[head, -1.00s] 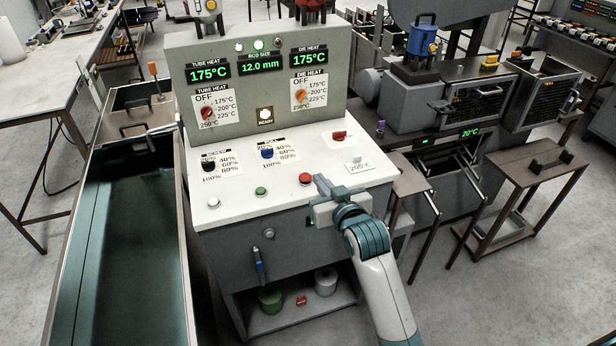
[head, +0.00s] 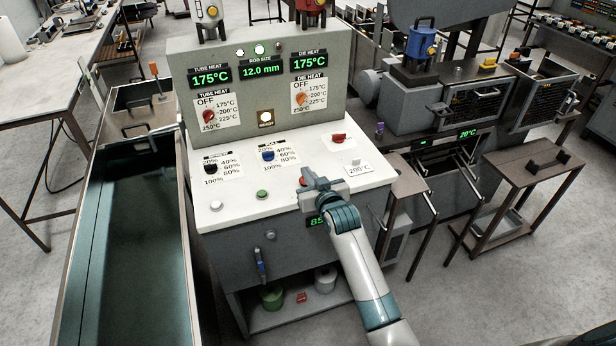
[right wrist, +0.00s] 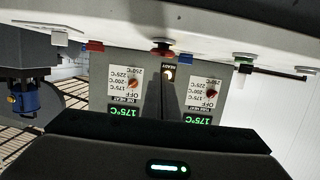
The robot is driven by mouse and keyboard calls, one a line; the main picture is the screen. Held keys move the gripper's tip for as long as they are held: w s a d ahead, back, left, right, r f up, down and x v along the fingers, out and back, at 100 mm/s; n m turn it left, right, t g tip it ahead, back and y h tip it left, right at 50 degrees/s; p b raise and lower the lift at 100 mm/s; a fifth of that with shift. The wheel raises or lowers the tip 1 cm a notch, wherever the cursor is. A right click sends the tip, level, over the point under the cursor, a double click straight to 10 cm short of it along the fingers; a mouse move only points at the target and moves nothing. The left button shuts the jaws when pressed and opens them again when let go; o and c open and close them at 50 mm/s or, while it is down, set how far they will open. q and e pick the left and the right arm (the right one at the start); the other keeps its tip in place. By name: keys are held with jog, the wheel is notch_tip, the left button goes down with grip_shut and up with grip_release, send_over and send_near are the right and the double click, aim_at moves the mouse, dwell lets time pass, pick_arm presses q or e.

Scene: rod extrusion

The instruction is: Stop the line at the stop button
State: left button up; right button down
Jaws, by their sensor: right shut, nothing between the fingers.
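The red stop button (head: 303,182) is on the front part of the white sloping panel (head: 240,199), right of the green button. My right gripper (head: 311,182) is shut and empty, with its fingertips right at the red button and partly over it. The red button also shows in the right wrist view (right wrist: 162,48), just past the tips of the dark shut fingers (right wrist: 169,82). I cannot tell whether the fingertips touch it or whether it is pressed in. My left gripper is not in view.
A green button (head: 262,194) and a white button (head: 216,206) sit left of the red one. Black (head: 211,169), blue (head: 268,155) and red (head: 339,139) knobs stand behind. The upright panel reads 175°C twice and 12.0 mm. A long water trough (head: 135,230) lies left.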

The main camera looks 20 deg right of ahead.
jog(key=shift+f, duration=1.05)
jog(key=shift+f, duration=0.1)
